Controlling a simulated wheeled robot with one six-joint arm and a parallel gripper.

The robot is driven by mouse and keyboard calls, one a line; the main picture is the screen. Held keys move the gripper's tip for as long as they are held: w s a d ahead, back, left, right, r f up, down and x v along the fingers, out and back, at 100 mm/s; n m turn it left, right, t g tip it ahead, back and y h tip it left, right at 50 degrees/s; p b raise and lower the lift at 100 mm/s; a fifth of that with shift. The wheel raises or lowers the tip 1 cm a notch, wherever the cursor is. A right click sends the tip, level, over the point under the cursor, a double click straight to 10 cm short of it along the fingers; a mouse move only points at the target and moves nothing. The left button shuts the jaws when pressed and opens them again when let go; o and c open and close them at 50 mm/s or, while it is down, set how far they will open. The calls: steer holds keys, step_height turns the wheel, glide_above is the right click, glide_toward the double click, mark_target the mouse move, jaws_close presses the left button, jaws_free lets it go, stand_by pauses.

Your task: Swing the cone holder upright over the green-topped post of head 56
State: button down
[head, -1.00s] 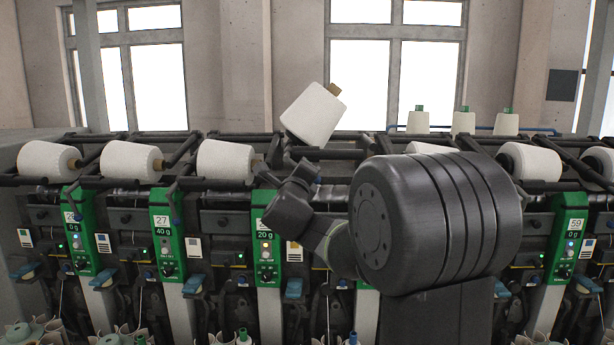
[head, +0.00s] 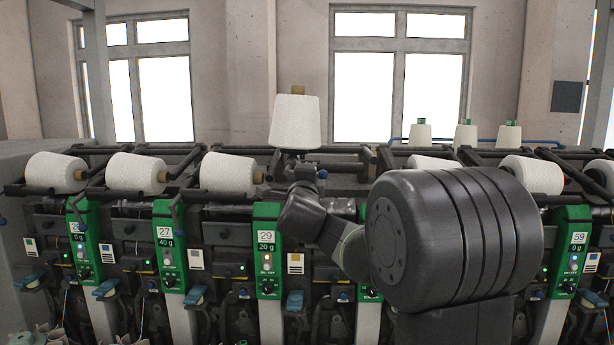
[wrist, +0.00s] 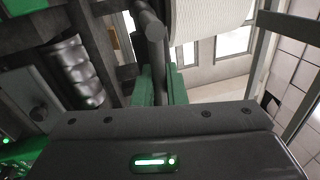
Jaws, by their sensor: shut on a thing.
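The white yarn cone (head: 295,124) stands upright, brown tube end up, above the row of machines in the head view. Its lower edge shows at the top of the wrist view (wrist: 208,18). The cone holder appears as a dark bar (wrist: 152,45) running down between the green fingers of my gripper (wrist: 158,88), which is shut on it. In the head view my gripper (head: 304,176) is just below the cone, its fingers hard to make out. The green panel reading 29 (head: 266,250) is below left of the cone. My arm largely hides the panel to its right; I cannot read 56 anywhere.
Other cones lie tilted on their holders to the left (head: 228,172) and right (head: 534,175). Several cones stand upright behind on a blue rail (head: 466,136). Dark bars run along the machine top. The air above the cone is clear, with a window (head: 398,75) behind.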

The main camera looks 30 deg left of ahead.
steer(key=c, duration=1.6)
jaws_free()
steer(key=shift+o, duration=0.2)
steer(key=shift+s+f, duration=0.1)
steer(key=shift+s, duration=0.05)
steer(key=b+v, duration=0.3)
steer(key=v, duration=1)
steer(key=shift+s+d+b, duration=0.2)
steer(key=shift+s+b, duration=0.05)
steer(key=shift+b, duration=0.05)
steer(key=p+x, duration=0.3)
steer(key=x, duration=1.1)
steer(key=shift+p, duration=0.3)
steer(key=shift+s, duration=0.1)
